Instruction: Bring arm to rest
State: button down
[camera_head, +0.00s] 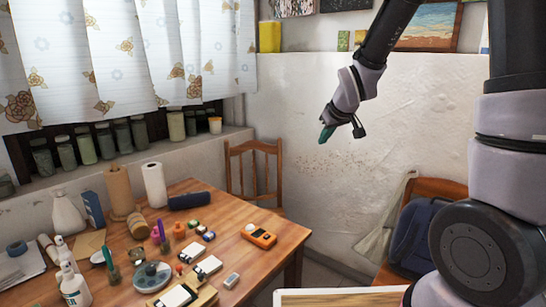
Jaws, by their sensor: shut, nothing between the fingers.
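My arm reaches in from the upper right, raised in front of the white wall (430,130). My gripper (326,136) hangs at its end, beyond the right side of the wooden table (285,235) and above its height. The gripper is small in view, with a greenish tip, and points down to the left. It is shut with nothing in it and touches nothing that I can see.
The table holds spray bottles (72,285), paper rolls (154,185), an orange device (258,236) and small items. A wooden chair (254,150) stands behind it. Another chair (440,188) with a dark blue bag (415,232) is at right. Jars line the windowsill (105,170).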

jog(key=s+d+r+m, duration=0.5)
jog(key=s+d+r, duration=0.2)
jog(key=s+r, duration=0.4)
jog(key=s+d+r+m, duration=0.1)
jog(key=s+r+m, duration=0.1)
jog(key=s, duration=0.5)
jog(key=s+d+r+m, duration=0.1)
jog(key=s+r+m, duration=0.1)
jog(key=s, duration=0.5)
jog(key=shift+d+g, duration=0.15)
jog(key=shift+g, duration=0.25)
